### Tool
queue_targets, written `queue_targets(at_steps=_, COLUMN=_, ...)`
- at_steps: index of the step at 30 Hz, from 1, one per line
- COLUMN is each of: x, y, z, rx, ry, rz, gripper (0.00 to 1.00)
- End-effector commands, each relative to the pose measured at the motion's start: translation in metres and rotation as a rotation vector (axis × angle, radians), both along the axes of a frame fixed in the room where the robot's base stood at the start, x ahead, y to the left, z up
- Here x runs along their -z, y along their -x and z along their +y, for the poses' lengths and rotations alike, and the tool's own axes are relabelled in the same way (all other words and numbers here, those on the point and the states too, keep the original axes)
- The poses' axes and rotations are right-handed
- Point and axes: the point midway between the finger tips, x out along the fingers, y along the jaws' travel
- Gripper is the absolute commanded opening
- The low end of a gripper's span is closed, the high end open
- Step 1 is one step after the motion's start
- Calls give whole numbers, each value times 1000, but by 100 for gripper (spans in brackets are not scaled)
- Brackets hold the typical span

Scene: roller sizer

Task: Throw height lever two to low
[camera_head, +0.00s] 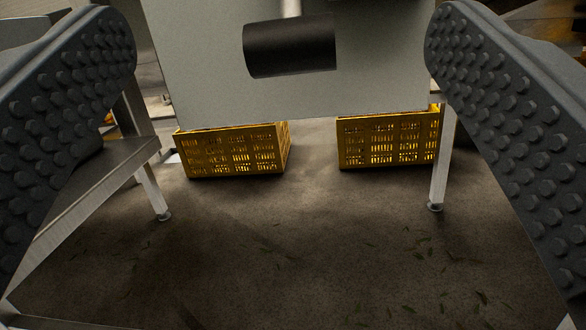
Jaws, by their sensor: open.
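A lever with a black cylindrical grip (290,47) and a pale metal rod (291,8) shows at the top middle, in front of a grey panel (205,75). Only the lower end of the rod is in view, so its pivot and any number or height marking are hidden. My gripper (280,60) is open, with its two dark studded fingers wide apart at the left and right of the picture. The black grip lies between the fingers in the picture and touches neither. Nothing is held.
Two yellow slatted crates stand on the floor below the panel, one at left (235,152) and one at right (388,141). A metal bench-like frame (95,185) is at left, and a metal leg (443,160) at right. The dark floor (300,250) is clear apart from scattered leaf bits.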

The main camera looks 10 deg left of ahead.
Motion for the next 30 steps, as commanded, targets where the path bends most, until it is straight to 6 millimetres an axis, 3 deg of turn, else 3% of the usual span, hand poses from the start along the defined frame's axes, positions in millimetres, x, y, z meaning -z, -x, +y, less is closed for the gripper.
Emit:
queue_targets(at_steps=1, x=19, y=6, z=-1, rx=1, ry=-10, rz=-3, gripper=79)
queue_targets(at_steps=4, x=32, y=13, z=-1, rx=3, ry=-26, rz=-22, gripper=79)
queue_targets(at_steps=11, x=34, y=11, z=-1, rx=4, ry=-31, rz=-34, gripper=79)
queue_targets(at_steps=30, x=-1, y=-78, z=5, rx=4, ry=-33, rz=-37, gripper=79)
